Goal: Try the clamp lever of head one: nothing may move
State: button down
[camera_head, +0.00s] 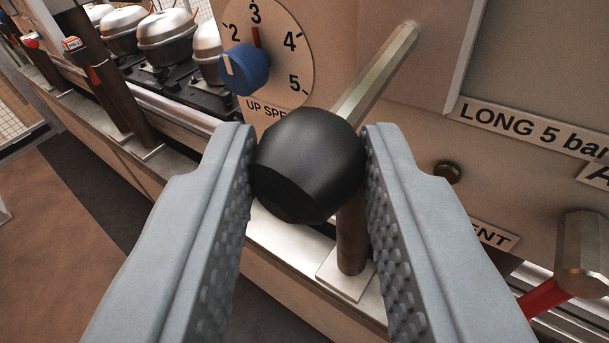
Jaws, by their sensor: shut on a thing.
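The clamp lever is a metal rod (382,80) that runs from the upper right down to a black ball knob (308,165). My gripper (308,155) is shut on the black knob, with one grey ribbed finger on its left side and one on its right. The rod rises behind the knob in front of a beige panel. I cannot see from this view which head the lever belongs to.
A dial (262,40) with a blue knob (244,68) is close behind at upper left. A brown post (352,238) rises just below the knob. A metal cylinder (582,250) with a red part is at lower right. Brown floor (60,250) lies left.

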aim_at(336, 150)
jog(key=shift+w+d+r+m+g, duration=0.1)
jog(key=shift+r+m+g, duration=0.7)
jog(key=shift+r+g, duration=0.65)
jog(key=shift+w+d+r+m+g+y, duration=0.2)
jog(key=shift+r+m+g+y, duration=0.2)
jog(key=shift+r+g, duration=0.35)
jog(key=shift+w+d+r+m+g+y, duration=0.1)
jog(key=shift+w+r+m+g+y, duration=0.1)
jog(key=shift+r+m+g+y, duration=0.45)
jog(key=shift+n, duration=0.25)
jog(key=c, duration=1.1)
grip_release()
jog(key=shift+f, duration=0.1)
jog(key=v, duration=1.7)
jog(key=shift+r, duration=0.35)
jog(key=shift+a, duration=0.15)
